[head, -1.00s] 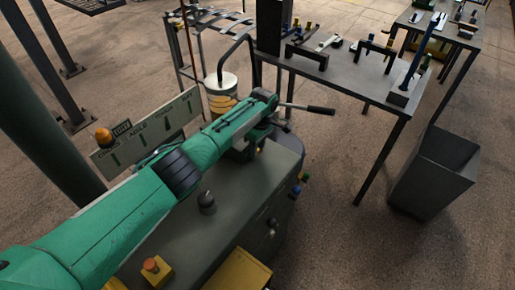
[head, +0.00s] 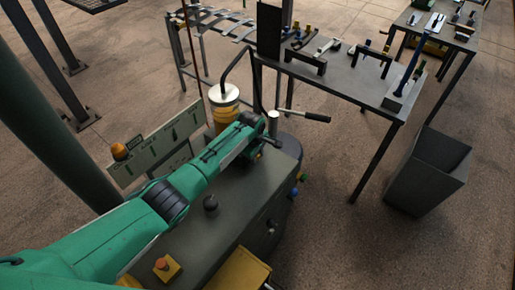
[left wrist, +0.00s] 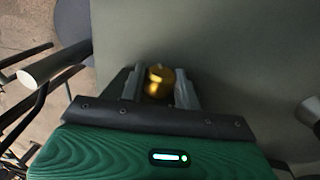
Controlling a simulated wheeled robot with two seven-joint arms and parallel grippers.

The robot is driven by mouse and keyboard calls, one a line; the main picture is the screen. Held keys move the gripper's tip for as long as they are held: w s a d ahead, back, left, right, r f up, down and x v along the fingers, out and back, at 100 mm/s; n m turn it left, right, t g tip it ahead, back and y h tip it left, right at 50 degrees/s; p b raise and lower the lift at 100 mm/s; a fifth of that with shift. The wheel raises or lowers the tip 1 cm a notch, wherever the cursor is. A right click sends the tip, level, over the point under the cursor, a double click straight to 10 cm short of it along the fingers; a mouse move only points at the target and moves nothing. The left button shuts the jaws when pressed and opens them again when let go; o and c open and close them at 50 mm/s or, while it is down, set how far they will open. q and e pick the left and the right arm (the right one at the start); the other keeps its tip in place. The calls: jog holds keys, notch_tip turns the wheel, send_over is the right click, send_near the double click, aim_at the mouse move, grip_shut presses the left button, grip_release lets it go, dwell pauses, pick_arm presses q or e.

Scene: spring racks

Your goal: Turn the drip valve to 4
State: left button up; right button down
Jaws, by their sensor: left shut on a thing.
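A brass knob (left wrist: 157,80), which looks like the drip valve, sits between the two grey fingers of my left gripper (left wrist: 160,88) in the left wrist view. The fingers are shut on its sides. No numbers or pointer can be read on it. In the head view my left arm reaches across the grey machine top (head: 225,235), and its gripper end (head: 262,138) is at the far end of that top. The arm hides the knob there. My right gripper is not in view.
A lever with a black grip (head: 316,117) sticks out close by the gripper. A yellow-banded container (head: 226,110) stands behind, a sign panel (head: 165,145) at left. A black knob (head: 211,203) and orange button (head: 162,264) are on the machine. A tool table (head: 350,80) stands beyond.

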pick_arm(q)
jog(key=shift+s+a+r+t+h+p, duration=0.1)
jog(key=shift+s+t+h+p, duration=0.1)
jog(key=shift+t+h+p, duration=0.5)
jog(key=shift+t+p, duration=0.6)
jog(key=shift+h, duration=0.3)
jog(key=shift+f, duration=0.2)
jog(key=o, duration=1)
jog(key=shift+r, duration=0.15)
